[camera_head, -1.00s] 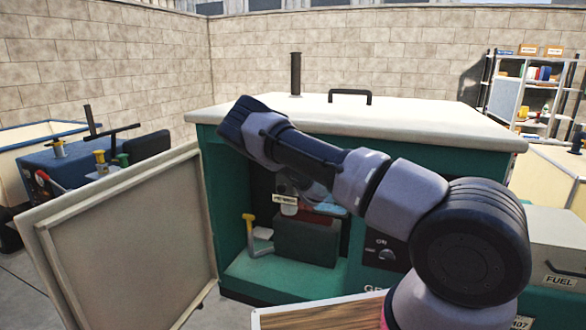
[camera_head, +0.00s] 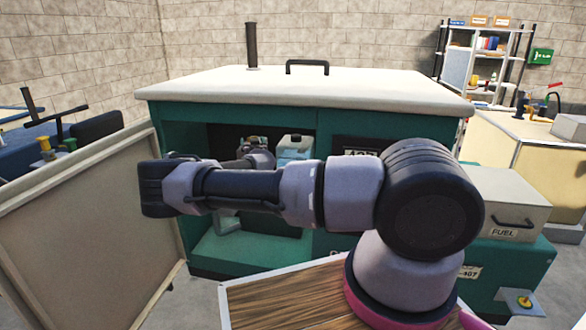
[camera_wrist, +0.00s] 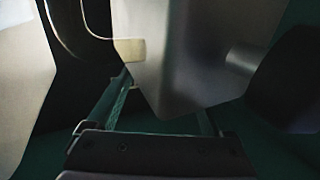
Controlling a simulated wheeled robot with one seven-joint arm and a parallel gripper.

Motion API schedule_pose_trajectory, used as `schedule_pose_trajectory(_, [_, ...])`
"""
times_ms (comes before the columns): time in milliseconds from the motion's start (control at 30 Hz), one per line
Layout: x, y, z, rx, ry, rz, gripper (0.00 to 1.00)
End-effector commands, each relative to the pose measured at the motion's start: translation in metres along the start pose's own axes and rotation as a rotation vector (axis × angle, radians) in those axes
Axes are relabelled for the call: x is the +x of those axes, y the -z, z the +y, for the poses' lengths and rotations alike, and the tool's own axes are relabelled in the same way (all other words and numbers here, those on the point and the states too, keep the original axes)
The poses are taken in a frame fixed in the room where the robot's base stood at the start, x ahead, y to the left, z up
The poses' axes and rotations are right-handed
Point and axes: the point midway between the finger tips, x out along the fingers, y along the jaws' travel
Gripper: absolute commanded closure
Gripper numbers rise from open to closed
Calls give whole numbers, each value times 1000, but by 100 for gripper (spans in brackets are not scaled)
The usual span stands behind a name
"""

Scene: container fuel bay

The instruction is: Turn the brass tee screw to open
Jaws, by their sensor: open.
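I cannot make out a brass tee screw for certain in either view. In the wrist view my gripper (camera_wrist: 162,92) has its two thin fingers apart, pointing away from the dark palm. A pale grey metal part (camera_wrist: 180,65) fills the space ahead and hides the fingertips in part. A small yellowish edge (camera_wrist: 130,48) shows by the left finger; I cannot tell what it belongs to. In the head view my arm crosses in front of the open green cabinet (camera_head: 215,250), and my gripper is not clearly seen there.
The opened cabinet door (camera_head: 75,215) stands to the left. A pale container (camera_head: 294,150) is inside the cabinet. A white lid (camera_head: 310,90) overhangs the top. A grey FUEL box (camera_head: 500,205) stands at right, with a yellow knob on a bracket (camera_head: 523,302) below it.

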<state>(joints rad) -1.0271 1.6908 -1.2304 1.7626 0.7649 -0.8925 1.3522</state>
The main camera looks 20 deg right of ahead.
Motion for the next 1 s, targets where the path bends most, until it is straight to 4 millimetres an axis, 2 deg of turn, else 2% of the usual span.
schedule_pose_trajectory(600, [1, -1, -6, -4, -312, 0, 15])
schedule_pose_trajectory(1000, [1, -1, -6, -1, -454, -2, 15])
